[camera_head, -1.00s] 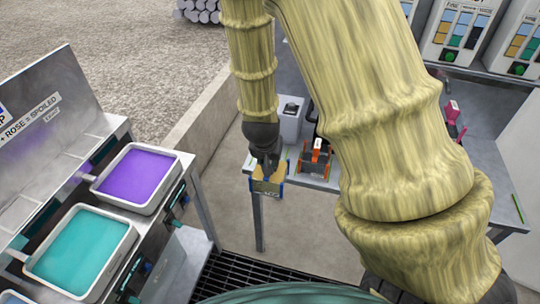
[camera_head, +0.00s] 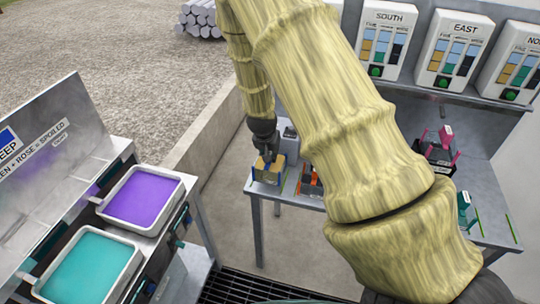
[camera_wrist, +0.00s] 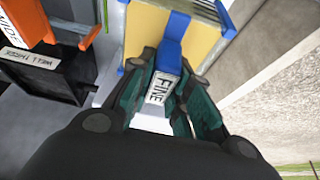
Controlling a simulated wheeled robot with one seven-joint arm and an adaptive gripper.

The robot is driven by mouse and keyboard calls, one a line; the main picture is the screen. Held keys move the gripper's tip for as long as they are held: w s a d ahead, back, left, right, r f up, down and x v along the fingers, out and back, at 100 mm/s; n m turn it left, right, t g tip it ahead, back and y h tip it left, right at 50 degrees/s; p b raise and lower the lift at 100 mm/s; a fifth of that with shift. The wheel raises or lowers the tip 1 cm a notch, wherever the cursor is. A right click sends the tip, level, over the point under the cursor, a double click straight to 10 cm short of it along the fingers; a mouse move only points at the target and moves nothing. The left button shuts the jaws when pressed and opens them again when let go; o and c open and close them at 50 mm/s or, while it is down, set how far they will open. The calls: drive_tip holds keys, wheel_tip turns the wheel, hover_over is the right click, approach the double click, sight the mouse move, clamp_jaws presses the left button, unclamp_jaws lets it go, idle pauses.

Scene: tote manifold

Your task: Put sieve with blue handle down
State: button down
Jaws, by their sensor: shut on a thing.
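The sieve with the blue handle (camera_head: 268,172) has a tan face and blue edges. In the head view it is over the left end of the grey metal table (camera_head: 283,199). I cannot tell whether it touches the tabletop. My gripper (camera_head: 267,157) is above it, shut on its blue handle. In the wrist view the blue handle (camera_wrist: 168,58) with a white "FINE" label lies between the dark green fingers of my gripper (camera_wrist: 163,88). The tan face (camera_wrist: 180,22) shows beyond. The sieve's underside is hidden.
An orange-handled sieve (camera_head: 312,182) stands just right, partly behind my arm. A grey box (camera_head: 290,140) is behind. Pink-handled (camera_head: 440,150) and teal (camera_head: 464,208) items stand farther right. Purple (camera_head: 145,198) and teal (camera_head: 88,272) trays are on the left bench.

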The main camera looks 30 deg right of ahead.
drive_tip(key=shift+w+d+p, duration=0.3)
drive_tip(key=shift+w, duration=0.2)
drive_tip(key=shift+s+f+p, duration=0.1)
drive_tip(key=shift+f+p, duration=0.7)
drive_tip(key=shift+f, duration=1)
drive_tip(key=shift+f, duration=0.1)
drive_tip(key=c, duration=1.3)
unclamp_jaws()
